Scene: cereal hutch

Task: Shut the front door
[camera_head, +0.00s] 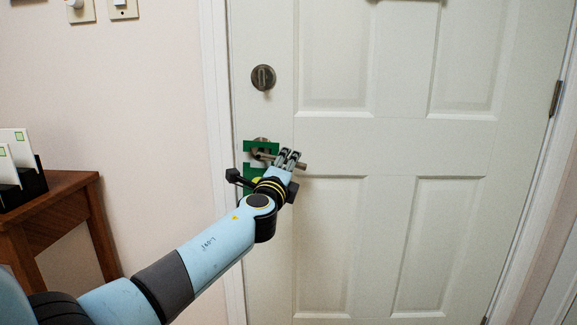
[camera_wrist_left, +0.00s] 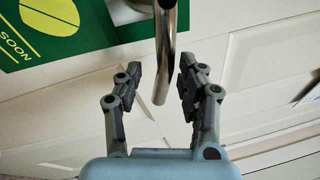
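The white panelled front door (camera_head: 390,145) fills the right half of the head view. Its left edge lies along the door frame, with no clear gap showing; I cannot tell if it is latched. A metal lever handle (camera_head: 302,166) sits near that edge, with a green hanger sign (camera_head: 250,147) around it. My left gripper (camera_head: 289,154) is at the lever. My right gripper is in neither view.
A round deadbolt (camera_head: 263,77) is above the handle. Hinges (camera_head: 556,99) are on the door's right side. A wooden table (camera_head: 60,205) with a card holder (camera_head: 22,185) stands at the left wall, near my left arm. Switches (camera_head: 122,8) are on the wall.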

